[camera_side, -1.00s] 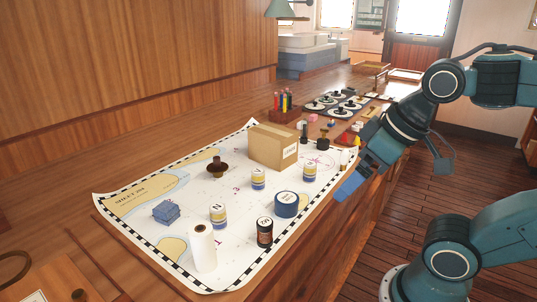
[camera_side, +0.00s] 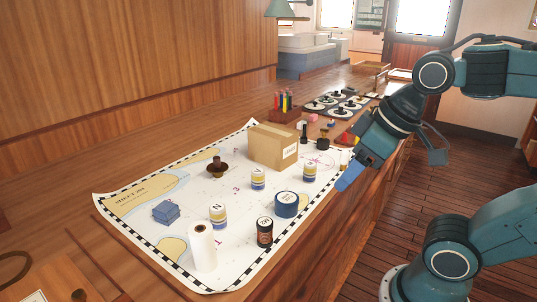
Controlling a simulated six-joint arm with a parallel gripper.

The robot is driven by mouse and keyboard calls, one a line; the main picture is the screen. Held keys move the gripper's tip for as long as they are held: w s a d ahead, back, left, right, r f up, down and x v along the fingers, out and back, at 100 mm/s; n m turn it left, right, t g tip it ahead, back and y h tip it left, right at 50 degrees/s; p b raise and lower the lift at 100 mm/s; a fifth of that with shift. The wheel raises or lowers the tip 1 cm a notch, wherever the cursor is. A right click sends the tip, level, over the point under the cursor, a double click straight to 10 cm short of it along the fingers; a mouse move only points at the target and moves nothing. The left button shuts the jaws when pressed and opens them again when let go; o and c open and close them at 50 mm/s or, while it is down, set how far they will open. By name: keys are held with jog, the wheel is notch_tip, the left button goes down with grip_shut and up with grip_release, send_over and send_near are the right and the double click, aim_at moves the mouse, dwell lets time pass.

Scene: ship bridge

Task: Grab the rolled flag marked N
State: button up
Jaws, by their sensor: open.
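Three similar rolled flags with white, yellow and blue bands stand upright on the chart (camera_side: 150,225). One (camera_side: 218,216) is at the front, one (camera_side: 258,179) in the middle, and one (camera_side: 309,173) to the right. Each has a letter on top, too small to read surely, so I cannot tell which is marked N. My gripper (camera_side: 347,180) hangs over the right edge of the chart, apart from all three, nearest the right flag. Its jaws are open and seen nearly edge-on, with nothing between them.
A cardboard box (camera_side: 274,147) stands behind the flags. A blue roll (camera_side: 286,205), a black can (camera_side: 265,233) and a white roll (camera_side: 202,248) stand towards the front. A blue folded stack (camera_side: 166,212) and a brown stamp-like piece (camera_side: 217,168) sit left.

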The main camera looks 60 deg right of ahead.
jog(key=w+a+r+n+g, duration=0.1)
jog(key=w+r+n, duration=0.25)
jog(key=w, duration=0.35)
jog(key=n+g, duration=0.4)
jog(key=n, duration=0.9)
send_over(217, 207)
notch_tip(217, 207, down, 7)
jog(key=shift+w+a+f+m, duration=0.1)
jog(key=shift+a+f+m, duration=0.05)
jog(key=shift+a+m, duration=0.1)
jog(key=shift+f, duration=0.1)
jog(key=shift+d+f, duration=0.1)
jog(key=shift+f, duration=4.05)
jog(key=shift+d+f, duration=0.1)
jog(key=shift+f, duration=2.5)
